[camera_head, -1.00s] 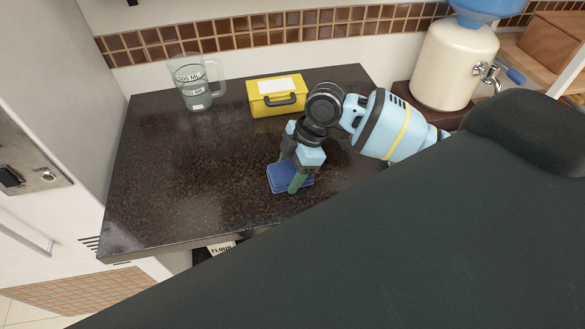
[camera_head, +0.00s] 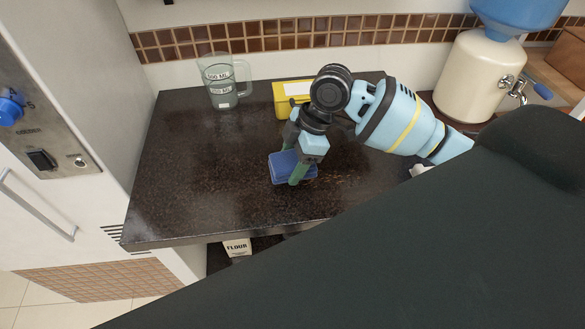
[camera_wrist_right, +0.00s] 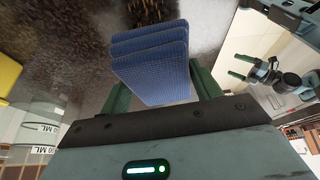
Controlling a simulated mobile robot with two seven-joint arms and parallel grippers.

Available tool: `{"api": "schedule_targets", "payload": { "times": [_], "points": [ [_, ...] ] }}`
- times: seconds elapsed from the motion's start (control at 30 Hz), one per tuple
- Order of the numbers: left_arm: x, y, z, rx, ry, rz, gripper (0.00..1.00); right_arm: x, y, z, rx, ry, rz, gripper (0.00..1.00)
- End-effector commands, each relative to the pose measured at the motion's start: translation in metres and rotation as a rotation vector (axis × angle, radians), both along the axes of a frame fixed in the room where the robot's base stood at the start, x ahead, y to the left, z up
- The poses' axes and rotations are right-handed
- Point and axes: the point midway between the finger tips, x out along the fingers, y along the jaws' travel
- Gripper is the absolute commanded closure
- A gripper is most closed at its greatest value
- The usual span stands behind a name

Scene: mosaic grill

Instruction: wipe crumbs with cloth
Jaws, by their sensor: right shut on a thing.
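My right gripper (camera_head: 297,168) is shut on a folded blue cloth (camera_head: 281,165), low at the dark counter (camera_head: 190,185). I cannot tell for sure whether the cloth touches the counter. The right wrist view also shows the layered cloth (camera_wrist_right: 150,62) between the green fingers. Faint brownish specks, perhaps crumbs (camera_head: 345,181), lie on the counter just right of the cloth. My left gripper (camera_wrist_right: 240,67) shows small at the right of the right wrist view, with its fingers apart and empty, away from the cloth.
A clear measuring jug (camera_head: 222,88) and a yellow box (camera_head: 290,90) stand at the counter's back, the box partly hidden by my right arm. A water dispenser (camera_head: 475,75) stands at the right. The counter's left part is clear. A flour packet (camera_head: 237,248) sits below the front edge.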

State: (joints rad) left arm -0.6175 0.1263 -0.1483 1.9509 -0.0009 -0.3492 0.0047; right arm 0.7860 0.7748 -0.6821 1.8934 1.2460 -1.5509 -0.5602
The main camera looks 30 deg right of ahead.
Motion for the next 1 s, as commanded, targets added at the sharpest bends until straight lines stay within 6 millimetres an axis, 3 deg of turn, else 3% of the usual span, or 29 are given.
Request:
{"api": "schedule_targets", "payload": {
  "times": [0.33, 1.0],
  "points": [
    [0.000, 0.000, 0.000, 0.001, 0.000, 0.001, 0.00, 0.006, -0.001, 0.030, 0.000, -0.003, -0.011, 0.55],
    [0.001, 0.001, 0.000, 0.001, -0.001, 0.000, 0.00, 0.006, -0.002, 0.032, 0.000, -0.003, -0.015, 0.55]
  ]
}}
